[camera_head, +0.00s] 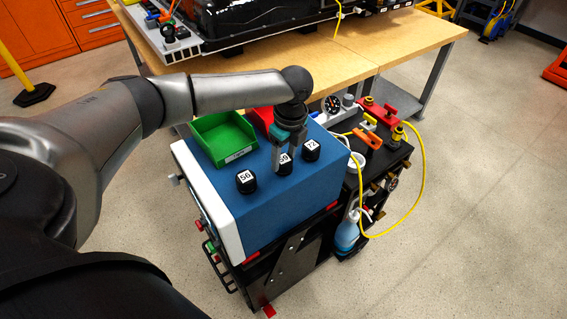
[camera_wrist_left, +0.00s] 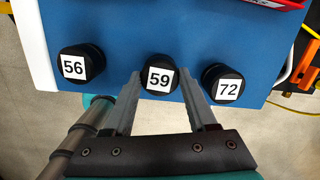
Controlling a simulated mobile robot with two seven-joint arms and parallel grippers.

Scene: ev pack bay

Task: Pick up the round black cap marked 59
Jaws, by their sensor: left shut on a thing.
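The round black cap marked 59 (camera_head: 284,160) is on the blue top of the cart, between two similar caps; it also shows in the left wrist view (camera_wrist_left: 159,75). My left gripper (camera_head: 289,162) reaches down from above, with one finger on each side of this cap. It is shut on the cap, which looks level with its neighbours; I cannot tell if it touches the surface. The cap marked 56 (camera_head: 246,181) stands to the left and the cap marked 72 (camera_head: 311,150) to the right, both clear of the fingers. My right gripper is not in view.
A green bin (camera_head: 222,138) and a partly hidden red bin (camera_head: 262,117) sit behind on the blue top (camera_head: 262,214). Right of it are tools, a yellow cable (camera_head: 424,170) and a blue spray bottle (camera_head: 346,236). A wooden workbench (camera_head: 350,58) stands behind.

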